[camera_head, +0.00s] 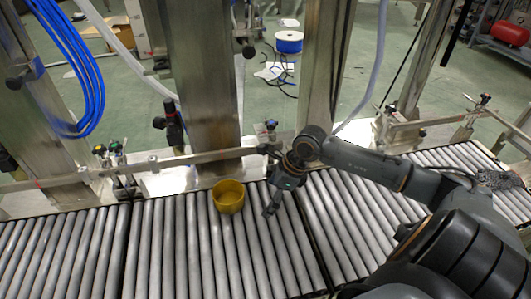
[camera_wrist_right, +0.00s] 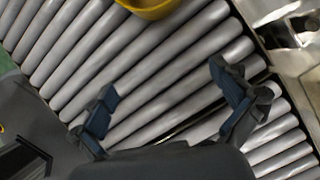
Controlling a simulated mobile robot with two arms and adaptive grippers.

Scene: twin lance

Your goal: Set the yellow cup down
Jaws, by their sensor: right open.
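The yellow cup (camera_head: 228,196) stands upright on the metal roller conveyor (camera_head: 170,250), near its far side. In the right wrist view the cup (camera_wrist_right: 150,8) is cut off by the top edge, beyond the fingertips. My right gripper (camera_head: 269,212) is just right of the cup and apart from it, pointing down over the rollers. In the right wrist view the right gripper (camera_wrist_right: 165,85) has its two fingers spread wide with only rollers between them. My left gripper is not in view.
A metal side rail (camera_head: 190,158) with clamps runs along the conveyor's far edge. Steel posts (camera_head: 195,80) rise behind it, with blue hoses (camera_head: 80,65) at the left. The rollers left of the cup are clear.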

